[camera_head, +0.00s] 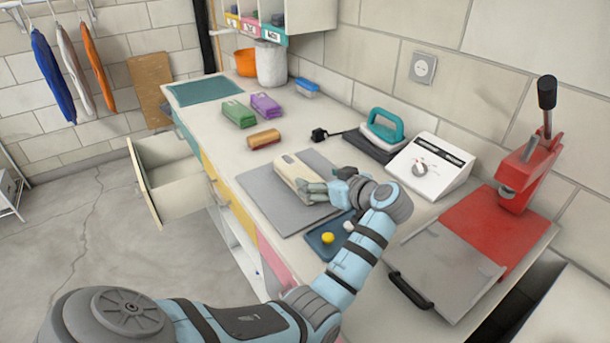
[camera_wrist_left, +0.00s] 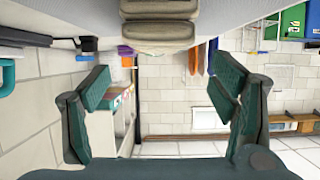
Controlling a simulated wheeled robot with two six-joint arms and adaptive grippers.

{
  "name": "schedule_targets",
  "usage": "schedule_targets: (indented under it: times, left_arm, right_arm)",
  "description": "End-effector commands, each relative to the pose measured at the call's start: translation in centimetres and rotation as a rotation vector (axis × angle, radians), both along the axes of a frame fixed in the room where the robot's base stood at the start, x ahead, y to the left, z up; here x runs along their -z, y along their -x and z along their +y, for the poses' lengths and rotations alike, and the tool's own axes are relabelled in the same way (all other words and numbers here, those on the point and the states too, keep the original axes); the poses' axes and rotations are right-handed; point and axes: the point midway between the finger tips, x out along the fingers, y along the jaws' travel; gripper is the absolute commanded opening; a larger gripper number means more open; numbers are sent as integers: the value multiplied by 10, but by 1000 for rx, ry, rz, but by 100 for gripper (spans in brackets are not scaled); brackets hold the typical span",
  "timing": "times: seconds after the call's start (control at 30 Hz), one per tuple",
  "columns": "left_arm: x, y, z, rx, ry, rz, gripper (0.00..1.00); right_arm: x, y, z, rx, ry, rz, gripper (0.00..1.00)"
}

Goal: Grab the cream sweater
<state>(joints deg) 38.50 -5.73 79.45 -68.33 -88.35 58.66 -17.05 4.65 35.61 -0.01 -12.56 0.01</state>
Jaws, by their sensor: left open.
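The cream sweater (camera_head: 291,169) is a folded bundle lying on a grey mat (camera_head: 262,195) on the worktop. In the left wrist view a rounded, folded cream bundle, the sweater (camera_wrist_left: 157,30), shows at the top edge, beyond and between the fingertips. My left gripper (camera_head: 314,191) is at the near right side of the sweater and overlaps its edge in the head view. In the left wrist view my left gripper (camera_wrist_left: 165,85) has its fingers wide apart with nothing between them. Whether a finger touches the sweater is unclear. My right gripper is in neither view.
A blue tray (camera_head: 322,246) with small balls lies close under my left forearm. An iron (camera_head: 383,129), a white control box (camera_head: 430,165) and a red press (camera_head: 497,225) stand to the right. Coloured folded bundles (camera_head: 239,115) lie farther back. A drawer (camera_head: 165,185) hangs open at left.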

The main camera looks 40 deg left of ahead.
Motion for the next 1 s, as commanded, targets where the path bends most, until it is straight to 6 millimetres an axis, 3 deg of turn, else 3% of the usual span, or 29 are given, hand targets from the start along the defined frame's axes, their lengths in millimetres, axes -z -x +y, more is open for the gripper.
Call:
schedule_targets:
  times: [0.1,0.47,0.73,1.0]
  left_arm:
    - [11,-6,27,-4,-4,2,78]
    - [28,-28,79,-1,-2,2,78]
    - [30,-31,84,3,0,0,78]
    - [30,-31,84,3,0,0,35]
  right_arm:
    - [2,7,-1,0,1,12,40]
    - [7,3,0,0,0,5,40]
    - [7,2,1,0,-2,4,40]
    - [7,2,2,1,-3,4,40]
